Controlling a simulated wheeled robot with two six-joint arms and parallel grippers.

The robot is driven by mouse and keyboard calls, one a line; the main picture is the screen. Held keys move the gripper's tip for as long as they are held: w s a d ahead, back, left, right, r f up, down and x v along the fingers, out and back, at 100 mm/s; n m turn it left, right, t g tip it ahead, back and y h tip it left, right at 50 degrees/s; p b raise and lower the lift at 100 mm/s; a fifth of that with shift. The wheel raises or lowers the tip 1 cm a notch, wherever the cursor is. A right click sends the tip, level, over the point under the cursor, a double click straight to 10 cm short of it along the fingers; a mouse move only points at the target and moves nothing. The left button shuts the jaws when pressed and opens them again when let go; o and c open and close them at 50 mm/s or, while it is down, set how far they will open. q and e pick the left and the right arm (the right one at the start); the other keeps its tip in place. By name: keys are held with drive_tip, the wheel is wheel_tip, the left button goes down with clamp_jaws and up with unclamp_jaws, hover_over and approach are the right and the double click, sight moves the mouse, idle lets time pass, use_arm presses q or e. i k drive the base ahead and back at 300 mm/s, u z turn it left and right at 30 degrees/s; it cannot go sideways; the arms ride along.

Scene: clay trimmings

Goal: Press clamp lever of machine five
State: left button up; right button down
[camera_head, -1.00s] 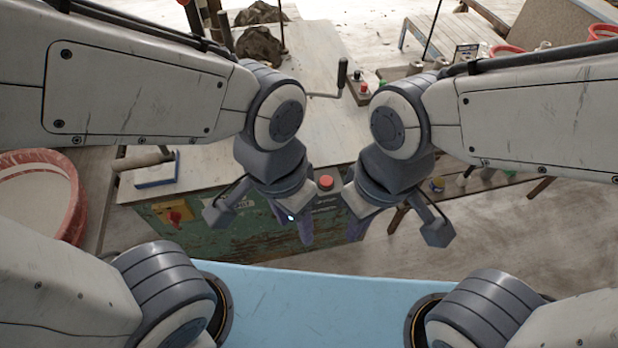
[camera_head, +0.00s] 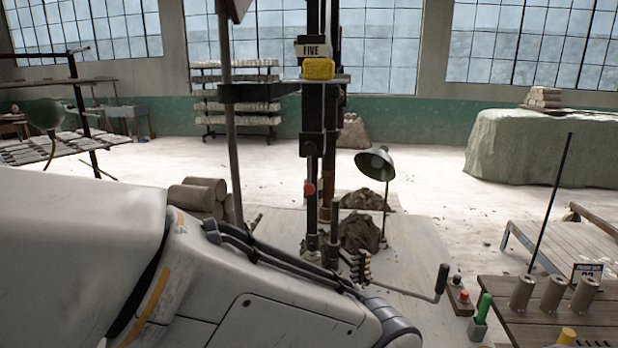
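Machine five rises from a pale bench as a dark column (camera_head: 313,130) with a sign reading FIVE (camera_head: 311,50). A yellow block (camera_head: 318,68) sits under the sign. A red knob (camera_head: 309,189) shows on the column. A bent lever with a black upright handle (camera_head: 441,280) reaches right from the column's foot; I cannot tell whether it is the clamp lever. My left arm crosses the lower left, hiding part of the bench. Neither gripper is in view.
A small button box (camera_head: 459,297) stands right of the lever. Clay lumps (camera_head: 360,233) and a green lamp (camera_head: 375,163) are behind the column. Grey cylinders (camera_head: 522,292) stand on a wooden table at the lower right. Stacked clay rolls (camera_head: 205,192) lie left.

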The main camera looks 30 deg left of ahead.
sight(309, 149)
drive_tip(key=z, duration=0.05)
drive_tip(key=k, duration=0.5)
drive_tip(key=u, duration=0.95)
drive_tip(key=i, duration=1.15)
drive_tip(key=u, duration=0.25)
